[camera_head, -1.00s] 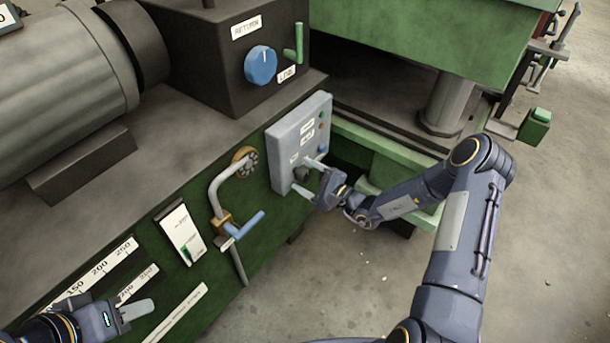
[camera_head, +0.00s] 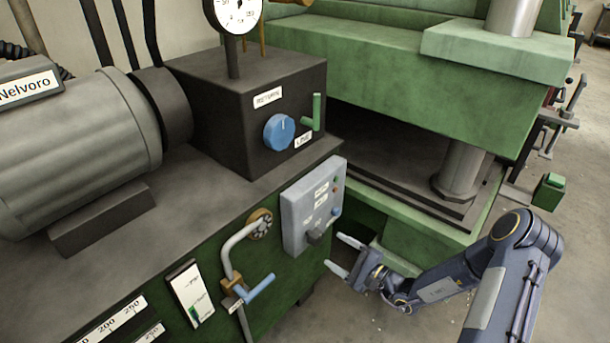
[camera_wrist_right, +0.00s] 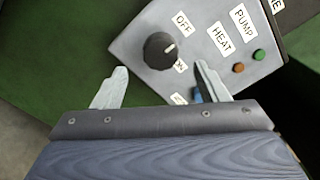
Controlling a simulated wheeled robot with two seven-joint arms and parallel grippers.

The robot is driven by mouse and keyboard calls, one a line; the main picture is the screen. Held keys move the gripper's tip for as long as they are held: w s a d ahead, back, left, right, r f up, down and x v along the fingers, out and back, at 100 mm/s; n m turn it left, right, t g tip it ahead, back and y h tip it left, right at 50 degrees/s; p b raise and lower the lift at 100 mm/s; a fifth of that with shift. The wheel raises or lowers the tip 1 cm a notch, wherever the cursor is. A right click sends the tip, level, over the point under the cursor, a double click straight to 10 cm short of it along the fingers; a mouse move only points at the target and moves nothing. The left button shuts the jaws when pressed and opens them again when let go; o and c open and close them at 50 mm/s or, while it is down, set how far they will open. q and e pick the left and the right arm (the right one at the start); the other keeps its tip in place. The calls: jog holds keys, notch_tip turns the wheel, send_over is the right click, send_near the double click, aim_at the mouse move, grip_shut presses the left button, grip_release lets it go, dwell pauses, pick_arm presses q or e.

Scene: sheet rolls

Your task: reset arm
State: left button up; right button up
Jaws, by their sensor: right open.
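My right gripper (camera_head: 344,255) is open and empty. Its two fingertips are spread just to the right of and below the grey control box (camera_head: 297,213), apart from it as far as the head view shows. In the right wrist view the open fingers (camera_wrist_right: 155,88) point toward the box face, with a black knob (camera_wrist_right: 159,50) beyond and between them. The knob's white mark points toward the upper right, near the OFF label (camera_wrist_right: 182,22). My left gripper is out of the head view.
The green press (camera_head: 400,80) stands behind the box. A blue dial (camera_head: 279,132) and green lever (camera_head: 316,112) sit on the dark block. A bent pipe with a blue-handled valve (camera_head: 259,288) is left of the box. Open floor lies at the lower right.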

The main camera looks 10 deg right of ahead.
jog(key=s+a+r+n+g+y, duration=0.1)
jog(key=s+a+r+n+g, duration=0.4)
jog(key=r, duration=0.3)
jog(key=s+a+r+n+g+y, duration=0.1)
jog(key=s+a+r+n+g, duration=0.2)
jog(key=s+r+n+g, duration=0.35)
jog(key=s+d+r+n+t+h, duration=0.1)
jog(key=s+d+r+n+h, duration=0.15)
jog(key=s+h, duration=0.45)
jog(key=s+d+r+n+t+h, duration=0.2)
jog(key=s+d+r, duration=0.15)
jog(key=s, duration=0.75)
notch_tip(320, 180, up, 21)
jog(key=d+p, duration=0.1)
jog(key=p, duration=2.1)
